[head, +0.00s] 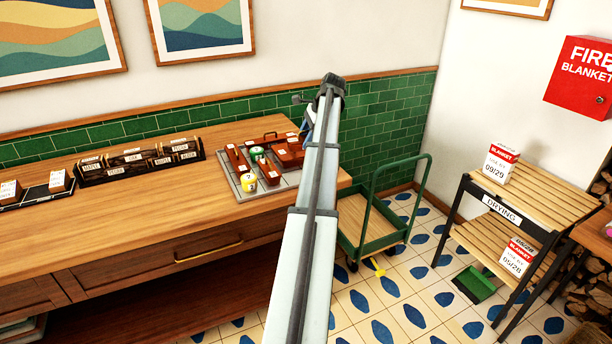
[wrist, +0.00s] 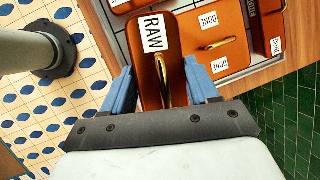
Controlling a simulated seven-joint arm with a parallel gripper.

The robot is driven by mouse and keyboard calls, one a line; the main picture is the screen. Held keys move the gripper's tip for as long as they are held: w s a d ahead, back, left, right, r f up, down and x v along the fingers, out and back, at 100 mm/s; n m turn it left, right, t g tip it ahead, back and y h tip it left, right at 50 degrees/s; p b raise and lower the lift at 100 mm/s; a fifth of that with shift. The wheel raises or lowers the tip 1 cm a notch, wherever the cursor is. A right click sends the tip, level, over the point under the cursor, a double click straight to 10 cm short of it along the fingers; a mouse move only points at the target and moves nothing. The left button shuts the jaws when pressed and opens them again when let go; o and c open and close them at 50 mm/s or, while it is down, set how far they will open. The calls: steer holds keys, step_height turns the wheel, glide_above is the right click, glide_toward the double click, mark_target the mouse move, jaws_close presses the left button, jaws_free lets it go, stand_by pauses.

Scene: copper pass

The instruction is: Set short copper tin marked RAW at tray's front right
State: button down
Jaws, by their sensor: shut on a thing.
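The copper tin marked RAW (wrist: 152,72) is in the wrist view, with a white label and a brass handle. My gripper (wrist: 160,82) has its blue fingers on either side of it and is shut on it. In the head view my gripper (head: 309,128) is at the right end of the counter, and my arm hides most of what it holds. The grey tray (head: 241,197) stands on the counter and holds several copper tins. In the wrist view, tins labelled DONE (wrist: 215,42) lie beside the held tin. I cannot tell whether the held tin touches the tray.
A wooden rack (head: 140,160) is to the left on the counter (head: 130,225). A green cart (head: 385,235) stands beyond the counter's right end. The counter front is clear.

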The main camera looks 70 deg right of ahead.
steer(key=shift+s+a+n+y, duration=0.1)
steer(key=shift+a+n+y, duration=0.3)
steer(key=shift+n, duration=0.4)
steer(key=shift+f+n, duration=0.2)
steer(key=shift+n, duration=0.1)
steer(key=shift+f, duration=4.8)
steer(key=shift+c, duration=1.4)
jaws_free()
steer(key=shift+f, duration=0.1)
steer(key=shift+a, duration=0.1)
steer(key=v, duration=1.2)
